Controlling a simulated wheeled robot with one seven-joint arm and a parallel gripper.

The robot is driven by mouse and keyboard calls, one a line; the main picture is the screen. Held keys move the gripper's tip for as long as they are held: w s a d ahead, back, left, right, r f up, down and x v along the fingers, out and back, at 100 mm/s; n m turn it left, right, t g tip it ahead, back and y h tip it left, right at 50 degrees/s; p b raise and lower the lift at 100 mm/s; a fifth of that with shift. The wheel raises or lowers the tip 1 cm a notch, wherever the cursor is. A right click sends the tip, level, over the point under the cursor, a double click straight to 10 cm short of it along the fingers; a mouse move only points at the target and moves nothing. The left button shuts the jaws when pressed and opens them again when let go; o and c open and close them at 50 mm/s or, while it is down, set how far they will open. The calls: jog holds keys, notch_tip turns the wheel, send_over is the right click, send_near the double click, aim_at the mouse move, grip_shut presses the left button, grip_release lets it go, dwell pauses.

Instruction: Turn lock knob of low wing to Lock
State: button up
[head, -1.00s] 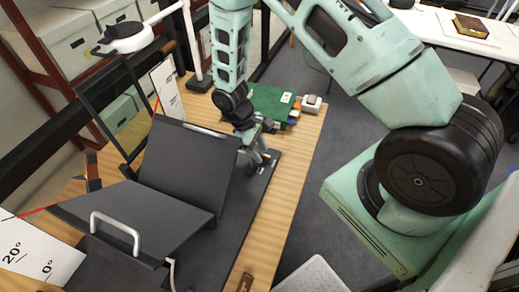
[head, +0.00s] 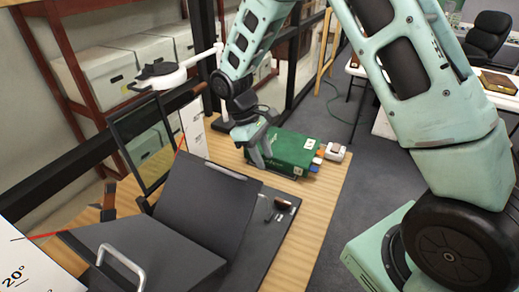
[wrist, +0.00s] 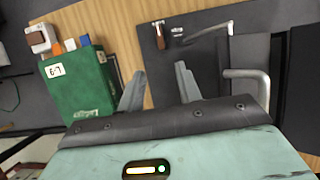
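My gripper (head: 262,152) is open and empty. It hangs over the wooden table between the green box and the dark cradle; in the wrist view its two fingers (wrist: 159,88) stand apart. A brown-handled knob (head: 283,203) sits on the dark base plate beside the steeper wing (head: 208,200); a brown knob also shows in the wrist view (wrist: 160,38), apart from the fingers. The lower, flatter wing (head: 135,255) with a silver handle (head: 120,265) is nearest in the head view. Its own knob is not clearly visible, and the knob's lettering is too small to read.
A green box (head: 285,148) with several coloured tabs lies behind my gripper, close to it. A white-armed device (head: 175,78) stands at the back left. An angle card (head: 25,262) stands at the left. Bare table (head: 325,205) lies to the right.

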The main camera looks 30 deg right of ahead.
jog(key=shift+v, duration=1.25)
jog(key=s+a+r+t+y, duration=0.2)
jog(key=s+a+r, duration=0.4)
jog(key=s+a, duration=0.35)
jog(key=s+a+r+n+t+y, duration=0.1)
jog(key=s+a+r, duration=0.2)
jog(key=s, duration=1.2)
jog(key=shift+t, duration=0.3)
jog(key=shift+a+r, duration=0.1)
